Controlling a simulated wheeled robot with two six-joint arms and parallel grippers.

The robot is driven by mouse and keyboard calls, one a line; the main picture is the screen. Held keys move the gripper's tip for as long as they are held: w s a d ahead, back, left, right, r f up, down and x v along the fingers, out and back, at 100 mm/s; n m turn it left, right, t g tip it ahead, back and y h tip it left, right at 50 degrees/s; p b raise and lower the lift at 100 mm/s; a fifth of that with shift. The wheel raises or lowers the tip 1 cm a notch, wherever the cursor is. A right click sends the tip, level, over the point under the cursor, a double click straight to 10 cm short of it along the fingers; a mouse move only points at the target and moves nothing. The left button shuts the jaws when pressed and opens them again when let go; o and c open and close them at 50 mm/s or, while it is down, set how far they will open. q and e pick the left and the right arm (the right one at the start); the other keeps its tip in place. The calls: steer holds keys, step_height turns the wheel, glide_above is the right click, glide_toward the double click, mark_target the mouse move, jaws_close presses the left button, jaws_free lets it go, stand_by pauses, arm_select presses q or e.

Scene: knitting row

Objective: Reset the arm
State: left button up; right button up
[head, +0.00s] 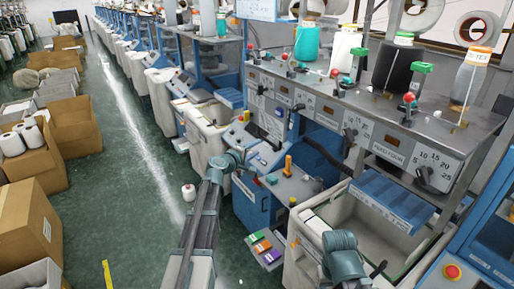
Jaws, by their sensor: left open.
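My left arm reaches forward from the bottom edge in the head view. Its wrist and left gripper (241,167) are beside the blue-grey front of a knitting machine (262,207). The gripper is small and blends with the machine behind it; its jaws are apart and I see nothing held in them. My right arm (345,258) shows only as a teal joint at the bottom right, in front of a grey bin (310,232). The right gripper is not visible.
A white cone (188,192) stands on the green floor (125,190). Cardboard boxes (30,215) line the left. Coloured items (262,246) lie low by the machine. The aisle between is mostly clear.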

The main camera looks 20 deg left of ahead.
stand_by(0.3)
arm_select(q)
steer(key=s+d+f+m+g+h+b, duration=0.1)
steer(key=s+d+f+m+g+b, duration=0.4)
steer(key=s+d+f, duration=0.55)
steer(key=s+d+f+m+g+h+b, duration=0.1)
steer(key=s+d+f+m+g+b, duration=0.1)
steer(key=s+d+f+m+g, duration=0.8)
steer(key=s+d+f+m+y+b, duration=0.1)
steer(key=s+f+y+b, duration=0.2)
steer(key=s+f, duration=0.2)
steer(key=s+d+f+m+y+b, duration=0.1)
steer(key=s+f+y, duration=0.3)
steer(key=s, duration=0.8)
steer(key=shift+s+d+f+m+g+y+b, duration=0.15)
steer(key=shift+s+f+m+g+y+b, duration=0.25)
steer(key=shift+f+b, duration=0.4)
steer(key=shift+o, duration=0.2)
steer(key=shift+w+r, duration=0.15)
steer(key=shift+w, duration=0.05)
